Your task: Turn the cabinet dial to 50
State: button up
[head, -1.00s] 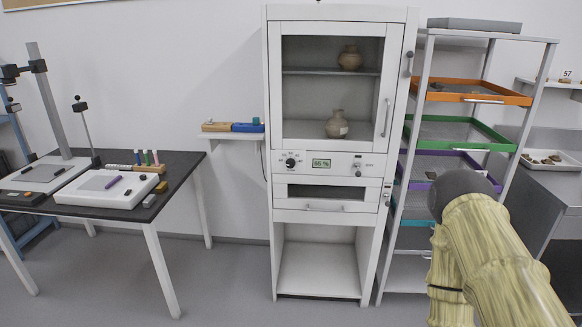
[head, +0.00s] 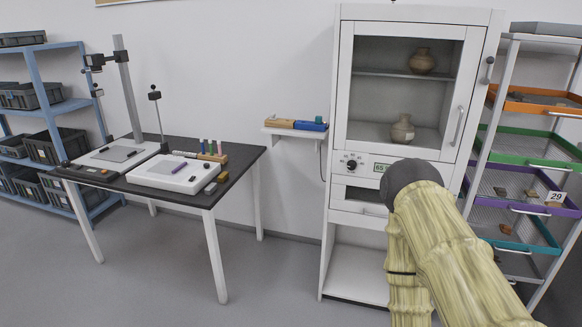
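The white cabinet (head: 333,120) stands right of centre in the head view, with two clay pots behind its glass door. Its black dial (head: 351,164) is on the panel below the door, left of a green display (head: 380,168) that is partly covered by my arm. The digits I can see there begin with 6. The dial's pointer is too small to read. My arm rises from the lower right in front of the cabinet's lower part. My gripper is not visible in this view.
A black-topped table (head: 236,160) with a white light box (head: 178,174) stands to the left. A small wall shelf (head: 294,132) is beside the cabinet. A rack with coloured trays (head: 530,147) stands on the right. The floor in front is clear.

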aim_at(351, 165)
jog(key=u, duration=1.05)
jog(key=i, duration=1.6)
jog(key=z, duration=3)
jog(key=k, duration=0.2)
jog(key=u, duration=1.3)
